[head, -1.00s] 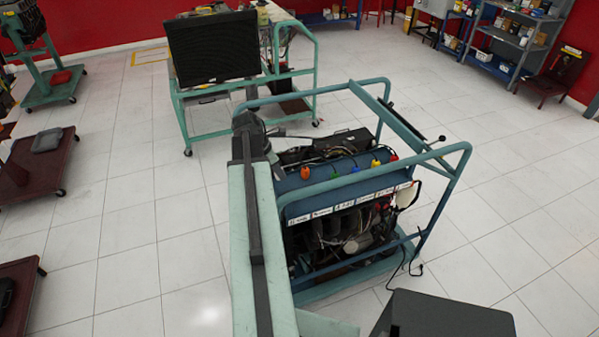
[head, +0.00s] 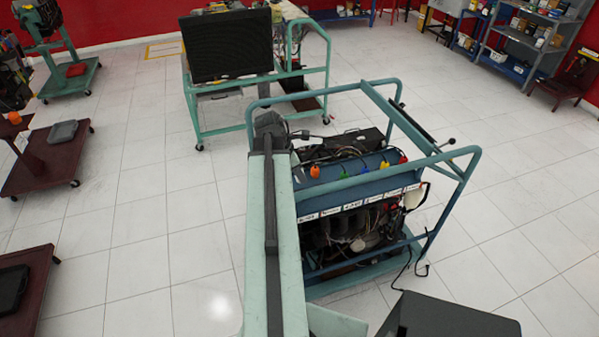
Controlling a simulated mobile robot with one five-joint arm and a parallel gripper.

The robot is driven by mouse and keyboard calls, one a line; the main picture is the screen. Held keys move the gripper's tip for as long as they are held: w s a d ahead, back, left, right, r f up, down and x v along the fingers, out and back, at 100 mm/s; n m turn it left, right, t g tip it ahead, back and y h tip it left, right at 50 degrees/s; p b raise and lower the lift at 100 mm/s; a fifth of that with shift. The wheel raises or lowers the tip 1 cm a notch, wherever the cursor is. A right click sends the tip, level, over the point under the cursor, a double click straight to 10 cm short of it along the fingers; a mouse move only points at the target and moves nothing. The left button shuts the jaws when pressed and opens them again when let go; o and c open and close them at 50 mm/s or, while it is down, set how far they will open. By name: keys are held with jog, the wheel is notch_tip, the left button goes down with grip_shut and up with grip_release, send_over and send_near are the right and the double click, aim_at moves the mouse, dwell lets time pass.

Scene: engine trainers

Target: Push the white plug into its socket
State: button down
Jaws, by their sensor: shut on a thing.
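The engine trainer stand (head: 468,185) has a blue-green tube frame on the floor right of my arm. A row of coloured plugs stands along its blue top panel (head: 330,188): orange (head: 315,171), green, blue (head: 364,169), yellow (head: 385,165) and red at the right end. I cannot make out a white plug or its socket. My gripper (head: 300,135) shows only as a small dark shape at the far end of my arm, by the left rear of the stand. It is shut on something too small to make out.
A large dark monitor (head: 227,46) on a green cart stands behind the trainer. Dark red carts (head: 50,165) are at the left. Shelves (head: 545,40) stand at the back right. A black cable (head: 405,270) hangs to the floor. The tiled floor at right is clear.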

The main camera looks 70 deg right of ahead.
jog(key=shift+f+b, duration=2.55)
jog(key=shift+f, duration=0.15)
jog(key=shift+f+b, duration=0.6)
jog(key=c, duration=1.1)
grip_release()
jog(key=p+v, duration=0.7)
jog(key=v, duration=0.1)
jog(key=shift+f, duration=0.1)
